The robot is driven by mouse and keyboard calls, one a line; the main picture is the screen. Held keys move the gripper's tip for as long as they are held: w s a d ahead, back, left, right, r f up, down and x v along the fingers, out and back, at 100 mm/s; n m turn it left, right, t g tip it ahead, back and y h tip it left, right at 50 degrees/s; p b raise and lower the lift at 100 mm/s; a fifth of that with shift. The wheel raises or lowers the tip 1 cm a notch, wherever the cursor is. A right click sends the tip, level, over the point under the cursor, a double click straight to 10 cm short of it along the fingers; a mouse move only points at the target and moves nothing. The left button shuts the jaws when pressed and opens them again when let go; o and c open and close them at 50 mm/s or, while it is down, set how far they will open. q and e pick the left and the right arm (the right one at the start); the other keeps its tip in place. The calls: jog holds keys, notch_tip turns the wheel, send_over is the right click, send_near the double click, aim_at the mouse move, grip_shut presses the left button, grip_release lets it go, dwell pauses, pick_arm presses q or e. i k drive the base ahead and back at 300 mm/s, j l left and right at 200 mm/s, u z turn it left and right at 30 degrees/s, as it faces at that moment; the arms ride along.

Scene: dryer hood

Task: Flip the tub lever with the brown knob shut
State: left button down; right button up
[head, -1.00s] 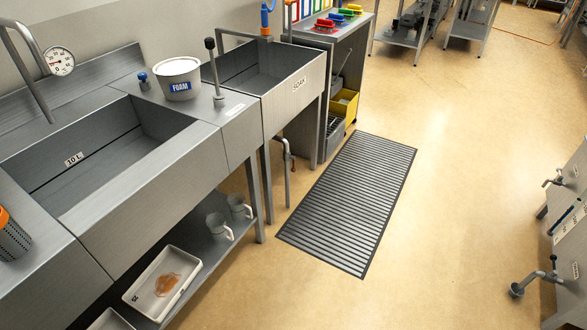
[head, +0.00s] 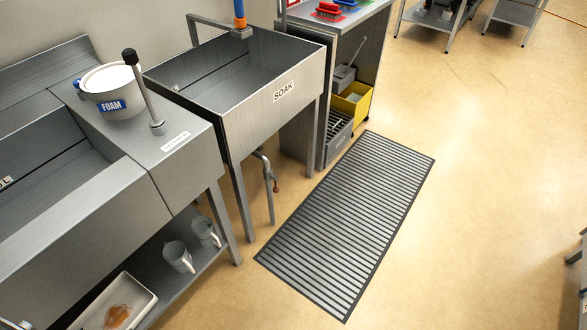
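The SOAK tub (head: 255,115) stands in the upper middle of the head view, a grey steel basin on legs. Another lever (head: 144,92) with a black knob stands tilted on the counter left of the tub. Neither of my grippers is in view.
A grey slatted mat (head: 345,222) lies on the floor right of the tub. A FOAM bucket (head: 112,92) stands on the counter; mugs (head: 178,257) and a white tray (head: 118,308) are on the shelf below. A yellow bin (head: 352,101) sits beyond.

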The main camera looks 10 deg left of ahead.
aim_at(276, 190)
jog(key=i+l, duration=0.2)
jog(key=i, duration=0.2)
jog(key=i+l+z, duration=0.1)
jog(key=i, duration=0.3)
jog(key=l, duration=0.1)
